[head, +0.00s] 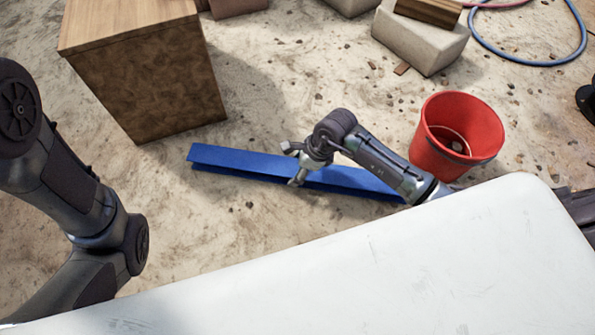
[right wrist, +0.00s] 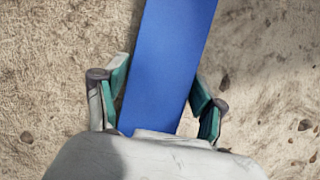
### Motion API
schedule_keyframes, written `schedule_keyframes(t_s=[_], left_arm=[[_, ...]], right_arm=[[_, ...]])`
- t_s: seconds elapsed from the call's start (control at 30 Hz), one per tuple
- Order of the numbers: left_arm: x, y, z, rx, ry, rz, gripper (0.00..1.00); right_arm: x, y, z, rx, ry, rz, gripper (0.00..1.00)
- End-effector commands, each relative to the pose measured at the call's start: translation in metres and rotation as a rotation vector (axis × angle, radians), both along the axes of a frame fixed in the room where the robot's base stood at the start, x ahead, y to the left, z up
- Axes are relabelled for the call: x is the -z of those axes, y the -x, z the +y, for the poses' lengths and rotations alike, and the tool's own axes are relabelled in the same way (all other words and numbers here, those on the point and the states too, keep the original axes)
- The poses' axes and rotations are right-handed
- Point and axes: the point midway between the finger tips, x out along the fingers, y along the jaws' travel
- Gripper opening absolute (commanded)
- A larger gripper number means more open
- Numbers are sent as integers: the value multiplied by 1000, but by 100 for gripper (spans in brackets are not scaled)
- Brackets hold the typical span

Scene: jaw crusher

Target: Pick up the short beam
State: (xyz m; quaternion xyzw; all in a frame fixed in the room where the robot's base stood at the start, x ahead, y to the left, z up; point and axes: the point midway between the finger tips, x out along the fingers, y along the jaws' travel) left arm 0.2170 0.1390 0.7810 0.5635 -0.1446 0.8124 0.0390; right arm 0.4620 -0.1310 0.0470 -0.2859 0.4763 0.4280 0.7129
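The short beam is a blue beam (head: 240,163) lying on the dirt floor, running from centre left towards the red bucket. My right gripper (head: 295,166) is at the beam near its middle, with its fingers spread to either side of it. In the right wrist view, the beam (right wrist: 168,65) passes between the green-padded fingers of the gripper (right wrist: 160,92). The fingers look open, close to the beam's edges; whether they touch it is unclear. My right forearm hides part of the beam. My left arm shows at the left, but its gripper is out of view.
A wooden box (head: 150,80) stands behind the beam's left end. A red bucket (head: 430,150) stands near its right end. A stone block (head: 415,42) with wood on it and a blue hose (head: 530,62) lie at the back right. Small stones dot the floor.

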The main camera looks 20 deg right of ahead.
Motion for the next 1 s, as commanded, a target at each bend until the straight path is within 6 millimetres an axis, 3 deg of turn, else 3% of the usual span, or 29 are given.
schedule_keyframes(t_s=[0.03, 0.37, 0.77, 1.0], left_arm=[[0, 0, 0, 0, 0, 0, 73], [0, 0, 0, -1, 0, 0, 73], [-5, 0, 0, -1, 0, 0, 73], [-28, 0, 0, -1, 0, 0, 73]], right_arm=[[0, 0, 0, 0, 0, 0, 55], [0, 0, 0, 0, 0, 0, 0], [-8, -2, 1, 1, -4, -8, 0], [-35, -3, 0, 0, -3, -10, 0]])
